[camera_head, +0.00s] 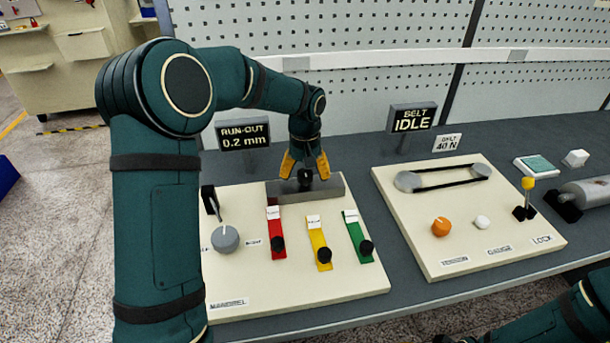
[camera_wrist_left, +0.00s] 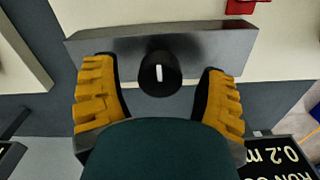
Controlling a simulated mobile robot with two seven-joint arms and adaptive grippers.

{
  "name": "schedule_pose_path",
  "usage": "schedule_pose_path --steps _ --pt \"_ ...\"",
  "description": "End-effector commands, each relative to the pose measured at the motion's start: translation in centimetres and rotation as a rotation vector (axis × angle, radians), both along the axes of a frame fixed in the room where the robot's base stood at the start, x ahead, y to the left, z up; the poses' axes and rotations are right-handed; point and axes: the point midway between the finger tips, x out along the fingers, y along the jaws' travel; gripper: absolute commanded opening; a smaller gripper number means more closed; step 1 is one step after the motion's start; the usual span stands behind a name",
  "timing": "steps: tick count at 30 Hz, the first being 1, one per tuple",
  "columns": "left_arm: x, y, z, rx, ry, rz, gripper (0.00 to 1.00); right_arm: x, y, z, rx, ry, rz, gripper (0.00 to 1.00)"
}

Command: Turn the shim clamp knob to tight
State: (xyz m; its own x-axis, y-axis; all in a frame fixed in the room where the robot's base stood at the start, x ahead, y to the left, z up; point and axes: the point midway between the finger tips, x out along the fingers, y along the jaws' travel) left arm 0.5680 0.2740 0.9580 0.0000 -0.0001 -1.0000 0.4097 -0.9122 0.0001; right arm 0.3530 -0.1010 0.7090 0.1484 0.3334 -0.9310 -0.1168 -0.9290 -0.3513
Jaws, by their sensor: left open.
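A black round knob (camera_wrist_left: 160,72) with a short white line sits on a grey metal bar (camera_wrist_left: 215,45). I take it for the shim clamp knob; no label for it is readable. In the wrist view its line points roughly up and down. My left gripper (camera_head: 306,168) is over the bar (camera_head: 335,186) in the head view. In the wrist view its yellow fingers (camera_wrist_left: 160,98) stand open on both sides of the knob, with a gap on each side. The knob (camera_head: 305,177) also shows between the fingers in the head view. My right gripper is not seen; only arm parts show at lower right.
The cream board (camera_head: 300,293) also carries a grey knob (camera_head: 225,239) and red (camera_head: 275,225), yellow (camera_head: 316,236) and green (camera_head: 356,232) strips with black knobs. A run-out display (camera_head: 243,135) stands behind. A belt board (camera_head: 480,238) lies to the right.

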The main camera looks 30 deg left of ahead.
Motion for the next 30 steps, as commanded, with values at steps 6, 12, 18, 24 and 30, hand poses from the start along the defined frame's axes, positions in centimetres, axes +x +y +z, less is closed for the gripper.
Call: schedule_pose_path --steps 6,12,18,24,30 --pt "0.0 0.0 -0.2 0.0 0.0 0.0 0.72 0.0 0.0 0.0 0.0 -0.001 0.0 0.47" --pt "0.0 0.0 -0.2 0.0 0.0 0.0 0.35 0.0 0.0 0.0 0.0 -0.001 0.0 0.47" --pt "0.0 0.0 -0.2 0.0 0.0 0.0 0.03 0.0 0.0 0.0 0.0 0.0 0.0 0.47" --pt "0.0 0.0 -0.1 0.0 0.0 -0.022 0.03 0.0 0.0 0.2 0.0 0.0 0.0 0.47" --pt "0.0 0.0 0.0 0.0 0.0 -0.106 0.03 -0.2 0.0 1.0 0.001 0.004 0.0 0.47"
